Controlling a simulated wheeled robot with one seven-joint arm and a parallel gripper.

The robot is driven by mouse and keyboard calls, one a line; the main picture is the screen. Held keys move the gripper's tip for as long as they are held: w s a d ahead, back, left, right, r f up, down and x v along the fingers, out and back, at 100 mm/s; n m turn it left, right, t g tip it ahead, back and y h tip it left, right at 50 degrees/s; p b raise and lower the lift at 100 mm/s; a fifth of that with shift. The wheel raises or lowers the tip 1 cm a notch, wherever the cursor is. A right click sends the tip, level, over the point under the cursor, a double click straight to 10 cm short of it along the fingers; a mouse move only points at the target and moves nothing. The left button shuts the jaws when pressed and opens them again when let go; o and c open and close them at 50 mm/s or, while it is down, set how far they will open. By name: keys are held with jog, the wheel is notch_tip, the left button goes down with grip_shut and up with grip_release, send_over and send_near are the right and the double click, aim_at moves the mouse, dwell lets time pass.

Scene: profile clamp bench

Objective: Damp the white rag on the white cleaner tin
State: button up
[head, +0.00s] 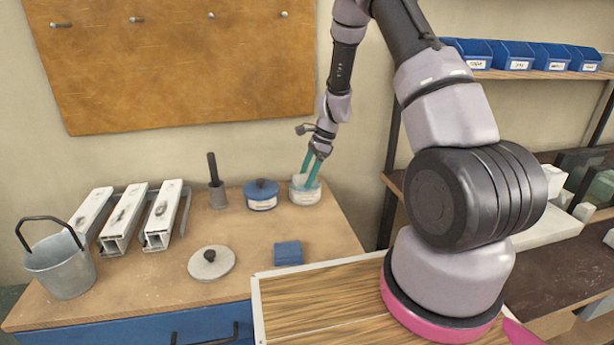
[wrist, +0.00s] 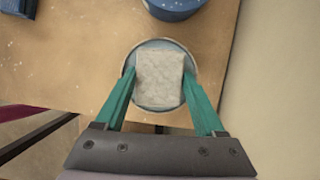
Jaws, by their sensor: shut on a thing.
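The white cleaner tin (head: 305,196) stands open at the back right of the bench, right of a blue tin. My gripper (head: 313,172) reaches down to it from above, with its teal fingertips at the tin's mouth. In the wrist view my gripper (wrist: 160,80) is shut on the white rag (wrist: 160,78), a pale folded pad between the two fingers. The rag lies over the round mouth of the white tin (wrist: 163,44) and covers most of it. I cannot tell whether the rag touches what is inside.
A closed blue tin (head: 261,197) stands just left. A grey lid with a black knob (head: 211,264) and a blue block (head: 288,253) lie in front. A brush-like tool (head: 216,190), several pale clamped profiles (head: 120,220) and a bucket (head: 60,268) stand further left.

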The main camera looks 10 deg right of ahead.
jog(key=shift+r, duration=3.5)
